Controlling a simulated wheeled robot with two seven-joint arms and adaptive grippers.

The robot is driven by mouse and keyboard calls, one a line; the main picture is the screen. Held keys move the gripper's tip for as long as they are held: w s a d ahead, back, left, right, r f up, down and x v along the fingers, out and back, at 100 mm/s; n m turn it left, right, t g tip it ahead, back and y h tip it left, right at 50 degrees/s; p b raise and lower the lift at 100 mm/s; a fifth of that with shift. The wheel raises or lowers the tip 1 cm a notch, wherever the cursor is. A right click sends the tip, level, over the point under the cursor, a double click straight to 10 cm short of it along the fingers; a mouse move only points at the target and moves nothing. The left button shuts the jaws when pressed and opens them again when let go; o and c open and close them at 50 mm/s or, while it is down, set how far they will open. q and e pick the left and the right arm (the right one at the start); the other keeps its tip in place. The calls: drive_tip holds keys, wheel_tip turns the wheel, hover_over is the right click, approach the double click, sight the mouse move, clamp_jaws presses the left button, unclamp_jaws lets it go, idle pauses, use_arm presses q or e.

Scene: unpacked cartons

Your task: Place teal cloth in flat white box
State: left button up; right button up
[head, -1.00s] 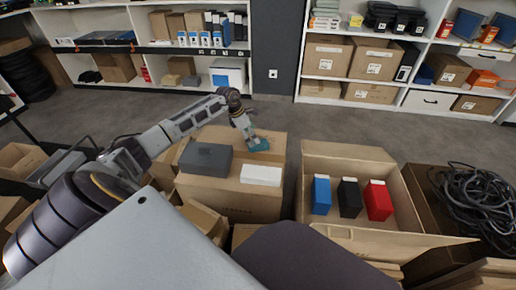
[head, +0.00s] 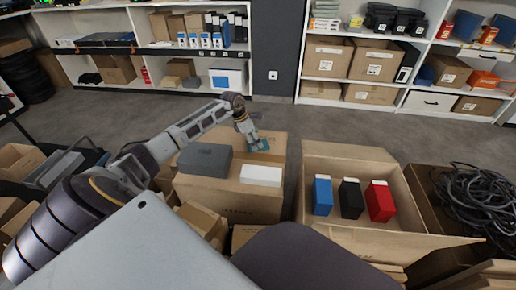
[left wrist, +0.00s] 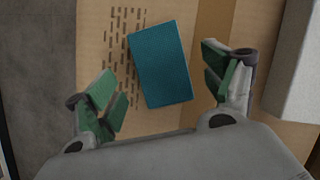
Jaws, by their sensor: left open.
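The teal cloth (left wrist: 160,64) lies flat on top of a closed cardboard carton (head: 230,198), and a small part of it (head: 262,146) shows in the head view beside the gripper. My left gripper (left wrist: 163,95) is open above the carton, its green-padded fingers on either side of the cloth and apart from it. In the head view the left gripper (head: 254,143) points down at the carton's far side. The flat white box (head: 261,175) sits on the same carton, nearer to me; its edge shows at the right of the wrist view (left wrist: 297,75). My right gripper is not in view.
A grey box (head: 205,160) sits on the carton left of the white box. An open carton (head: 348,152) to the right holds a blue, a black and a red box. Coiled black cables (head: 478,205) lie at far right. Shelves stand behind.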

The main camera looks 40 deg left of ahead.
use_arm(q)
drive_tip(key=shift+b+x, duration=0.55)
drive_tip(key=shift+x, duration=0.8)
drive_tip(key=shift+f, duration=0.2)
idle(0.4)
drive_tip(key=c, duration=0.9)
drive_tip(key=shift+c, duration=1)
drive_tip(key=shift+d+r, duration=0.1)
